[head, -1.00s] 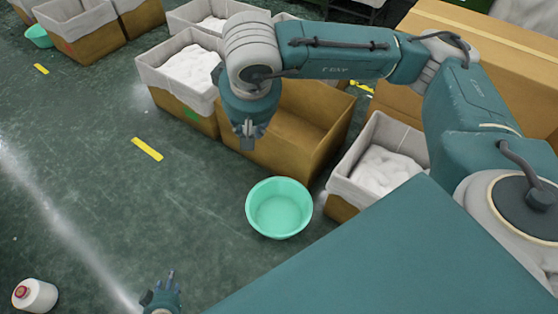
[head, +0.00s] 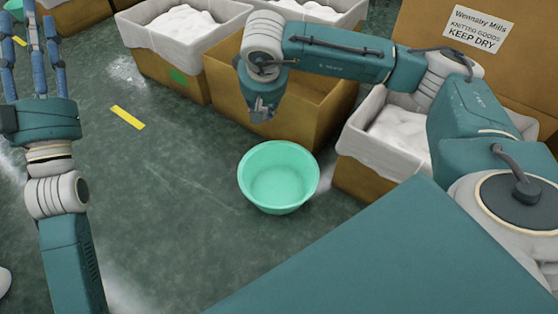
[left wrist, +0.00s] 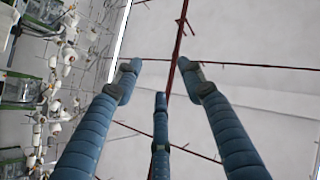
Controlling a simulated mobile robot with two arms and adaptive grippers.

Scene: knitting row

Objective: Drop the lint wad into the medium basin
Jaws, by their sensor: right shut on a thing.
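A round mint-green basin (head: 278,178), which I take as the medium basin, stands on the floor and looks empty. My right gripper (head: 262,113) points down above and behind it in the picture, in front of a brown carton. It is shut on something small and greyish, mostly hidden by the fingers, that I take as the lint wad. My left gripper (head: 32,60) is raised at the left edge with its fingers up. In the left wrist view its three fingers (left wrist: 160,100) are spread, with nothing between them.
An open brown carton (head: 222,83) stands behind the basin. Lined bins with white fluff stand behind on the left (head: 140,38) and at the right (head: 352,150). Another green basin (head: 14,5) is cut off at the top left. Floor left of the basin is clear.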

